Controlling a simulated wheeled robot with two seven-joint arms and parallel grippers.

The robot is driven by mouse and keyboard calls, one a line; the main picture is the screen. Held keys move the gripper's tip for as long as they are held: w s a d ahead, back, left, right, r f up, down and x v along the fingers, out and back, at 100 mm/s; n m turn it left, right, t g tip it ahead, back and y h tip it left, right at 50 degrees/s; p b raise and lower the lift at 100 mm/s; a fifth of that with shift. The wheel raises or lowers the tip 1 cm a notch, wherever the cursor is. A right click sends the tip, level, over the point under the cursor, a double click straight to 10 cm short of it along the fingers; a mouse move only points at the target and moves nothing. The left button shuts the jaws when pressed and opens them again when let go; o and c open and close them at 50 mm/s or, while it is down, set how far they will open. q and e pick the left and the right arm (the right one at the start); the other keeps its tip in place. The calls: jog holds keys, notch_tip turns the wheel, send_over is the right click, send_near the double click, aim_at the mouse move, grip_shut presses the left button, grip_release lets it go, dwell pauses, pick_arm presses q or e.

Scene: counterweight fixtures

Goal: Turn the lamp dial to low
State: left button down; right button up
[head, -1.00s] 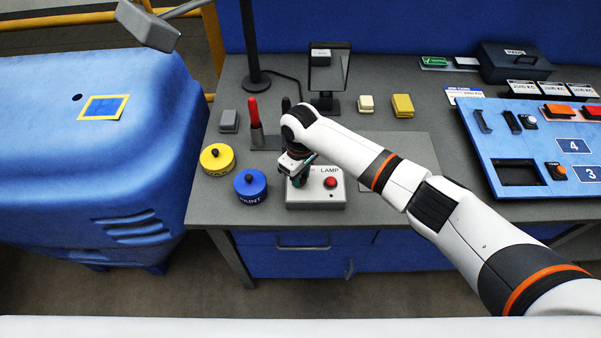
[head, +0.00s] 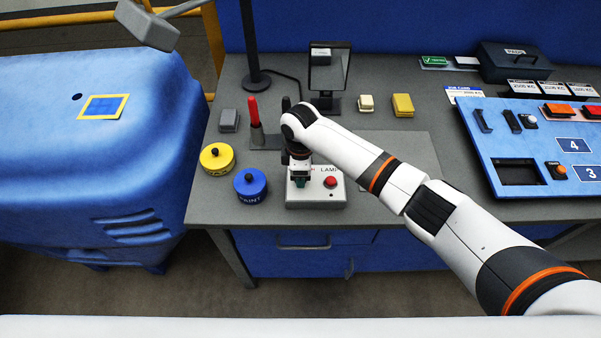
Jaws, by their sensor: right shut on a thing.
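The lamp box (head: 318,198), a light grey box marked LAMP with a red button (head: 330,182) on its right, stands at the front of the grey workbench. My right gripper (head: 301,182) points down over the left part of the box and is shut on the lamp dial. The gripper hides nearly all of the dial, so its setting cannot be read. A bit of dark green shows at the fingertips. My left gripper is not in view.
Yellow (head: 217,158) and blue (head: 251,185) round tins stand left of the lamp box. A red-handled tool (head: 254,118) stands in a holder behind. A mirror (head: 328,70) stands further back. A blue control panel (head: 540,150) is at right.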

jog(key=shift+w+r, duration=0.1)
jog(key=shift+r, duration=0.05)
dwell(0.3)
jog(key=o, duration=1)
jog(key=shift+c, duration=0.2)
notch_tip(320, 180, up, 12)
jog(key=b, duration=0.3)
